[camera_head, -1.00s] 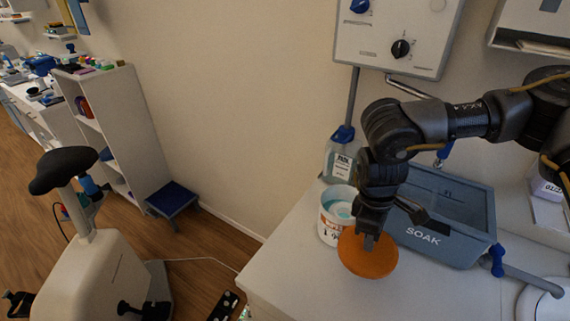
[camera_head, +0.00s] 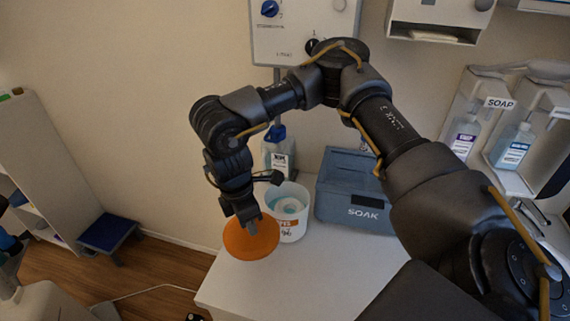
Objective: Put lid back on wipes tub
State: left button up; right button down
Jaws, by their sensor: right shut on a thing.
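The orange round lid (camera_head: 244,240) is held by my right gripper (camera_head: 250,226), which is shut on it. The lid is at the front left of the wipes tub, near the counter's left edge, and overlaps the tub's left side in the picture. I cannot tell how high it is above the counter. My left gripper is not in view.
A blue-grey SOAK bin (camera_head: 350,212) stands right of the tub. A clear bottle with a blue cap (camera_head: 279,157) stands behind the tub. Soap bottles (camera_head: 511,147) hang on the right wall. The white counter (camera_head: 300,277) is bare in front.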

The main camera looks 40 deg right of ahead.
jog(key=w+d+r+n+p, duration=0.1)
jog(key=d+n, duration=0.1)
jog(key=n, duration=0.3)
jog(key=w+d+r+n+t+p, duration=0.1)
jog(key=d+n, duration=0.1)
jog(key=n, duration=0.3)
jog(key=w+d+n+p, duration=0.1)
jog(key=d+n, duration=0.1)
jog(key=n, duration=0.3)
jog(key=shift+w+r+t+y, duration=0.25)
jog(key=shift+r+t+y, duration=0.05)
jog(key=shift+r+y, duration=0.1)
jog(key=w+d+r+n+y+p, duration=0.1)
jog(key=d+r+n+p, duration=0.1)
jog(key=d+n, duration=0.8)
jog(key=n+p, duration=0.1)
jog(key=n, duration=0.7)
jog(key=shift+w+r+y, duration=0.2)
jog(key=shift+w+y, duration=0.1)
jog(key=shift+y, duration=0.1)
jog(key=shift+d+f, duration=0.1)
notch_tip(320, 180, down, 6)
jog(key=b, duration=0.6)
jog(key=shift+p, duration=0.55)
